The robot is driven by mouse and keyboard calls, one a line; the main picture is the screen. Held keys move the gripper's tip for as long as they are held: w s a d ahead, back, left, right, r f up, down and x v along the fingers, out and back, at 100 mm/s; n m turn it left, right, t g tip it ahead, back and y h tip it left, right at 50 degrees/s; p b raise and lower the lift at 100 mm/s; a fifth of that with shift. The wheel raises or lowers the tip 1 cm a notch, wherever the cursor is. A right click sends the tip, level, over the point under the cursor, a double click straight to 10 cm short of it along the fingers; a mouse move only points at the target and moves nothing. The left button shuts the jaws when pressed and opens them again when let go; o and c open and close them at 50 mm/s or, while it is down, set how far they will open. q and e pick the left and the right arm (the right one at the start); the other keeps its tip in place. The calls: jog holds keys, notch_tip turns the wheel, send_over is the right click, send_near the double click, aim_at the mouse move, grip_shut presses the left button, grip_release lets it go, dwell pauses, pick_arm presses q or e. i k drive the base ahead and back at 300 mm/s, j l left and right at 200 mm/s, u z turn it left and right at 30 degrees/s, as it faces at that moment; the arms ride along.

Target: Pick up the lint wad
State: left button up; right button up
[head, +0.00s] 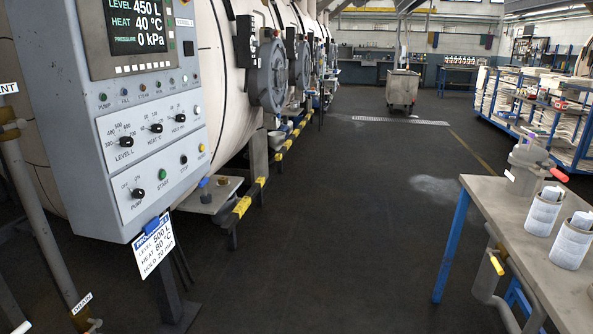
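I cannot make out a lint wad for certain in the head view. A small brown lump (222,181) sits on the low metal ledge (208,199) beside the vessel; it is too small to identify. A pale, flat patch (437,188) shows on the dark floor left of the table; I cannot tell whether it is lint, a stain or glare. Neither of my grippers is in view.
A grey control panel (150,110) with a hanging sign (155,247) fills the left. Dyeing vessels (235,65) line up behind it. A workbench (535,225) with two canisters (543,211) stands at right. A bin cart (402,89) is far back. The middle floor is clear.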

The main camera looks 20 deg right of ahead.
aim_at(551, 194)
jog(key=i+z, duration=0.35)
jog(key=z, duration=0.15)
jog(key=i+z, duration=0.8)
jog(key=z, duration=0.15)
jog(key=i+j+z, duration=0.25)
jog(key=z, duration=0.2)
jog(key=i, duration=0.05)
